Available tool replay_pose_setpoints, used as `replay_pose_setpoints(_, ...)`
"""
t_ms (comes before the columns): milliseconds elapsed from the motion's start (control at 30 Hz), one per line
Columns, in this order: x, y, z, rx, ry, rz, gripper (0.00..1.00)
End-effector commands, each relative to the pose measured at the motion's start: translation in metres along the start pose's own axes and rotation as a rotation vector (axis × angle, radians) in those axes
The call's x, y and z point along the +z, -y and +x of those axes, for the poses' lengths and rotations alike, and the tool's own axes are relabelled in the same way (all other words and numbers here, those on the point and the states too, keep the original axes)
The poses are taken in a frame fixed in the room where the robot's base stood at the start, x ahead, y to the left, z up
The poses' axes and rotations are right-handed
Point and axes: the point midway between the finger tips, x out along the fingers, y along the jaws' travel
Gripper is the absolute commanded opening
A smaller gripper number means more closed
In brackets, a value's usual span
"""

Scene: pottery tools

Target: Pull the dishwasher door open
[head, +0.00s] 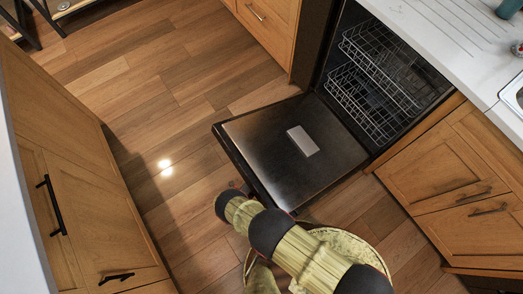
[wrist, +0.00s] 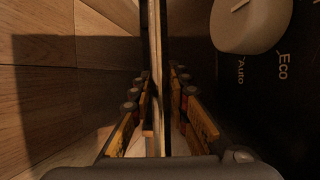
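The dishwasher door (head: 265,150) is folded down and lies nearly flat in front of the dishwasher (head: 345,50), inner face up, with a pale dispenser panel on it. In the head view my arm reaches to the door's near outer corner, and my gripper is hidden there. In the wrist view my gripper (wrist: 160,78) has one finger on each side of the door's thin upright-looking edge (wrist: 158,35). The fingertips close in on both faces of this edge. The door's dark front with a knob (wrist: 250,22) and the words Eco and Auto lies on the right.
Two wire racks (head: 375,75) sit inside the dishwasher. Wooden cabinets (head: 455,170) and a white counter (head: 440,25) flank it. Another cabinet (head: 75,200) with black handles stands at the left. The wooden floor (head: 150,90) between is clear.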

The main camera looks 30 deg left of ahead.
Motion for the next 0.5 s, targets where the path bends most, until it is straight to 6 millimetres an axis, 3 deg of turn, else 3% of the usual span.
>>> replay_pose_setpoints(267,0.0002,0.0004,0.0001,-0.001,0.0,0.001,0.34)
replay_pose_setpoints(500,0.0003,0.0005,0.0,-0.001,0.0,0.001,0.34)
